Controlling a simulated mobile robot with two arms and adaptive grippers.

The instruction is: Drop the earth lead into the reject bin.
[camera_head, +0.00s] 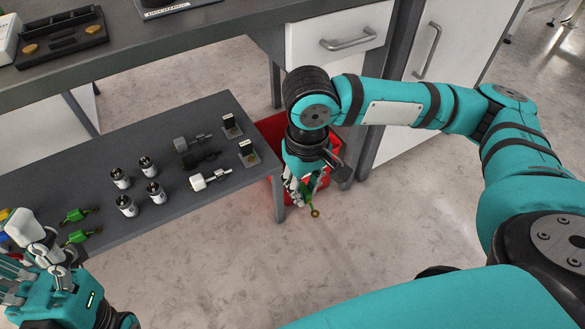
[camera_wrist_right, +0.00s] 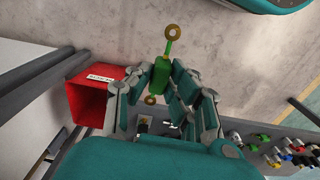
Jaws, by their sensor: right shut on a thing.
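My right gripper (camera_head: 304,188) is shut on a green earth lead (camera_head: 309,197) with a brass ring end. In the right wrist view the earth lead (camera_wrist_right: 161,76) sits between the fingers, its ring pointing up in the picture. The red reject bin (camera_head: 271,128) stands on the floor at the end of the low table, partly hidden behind my right arm and gripper. In the right wrist view the bin (camera_wrist_right: 88,102) has a white label and lies left of the lead. My left gripper (camera_head: 40,248) is at the lower left; its finger state is unclear.
The low grey table (camera_head: 150,130) holds two more green leads (camera_head: 77,214), several silver cylinders (camera_head: 126,205), plug-like parts (camera_head: 210,179) and small black-and-white parts (camera_head: 248,152). A workbench with a white drawer (camera_head: 330,40) stands behind. The floor (camera_head: 330,260) in front is clear.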

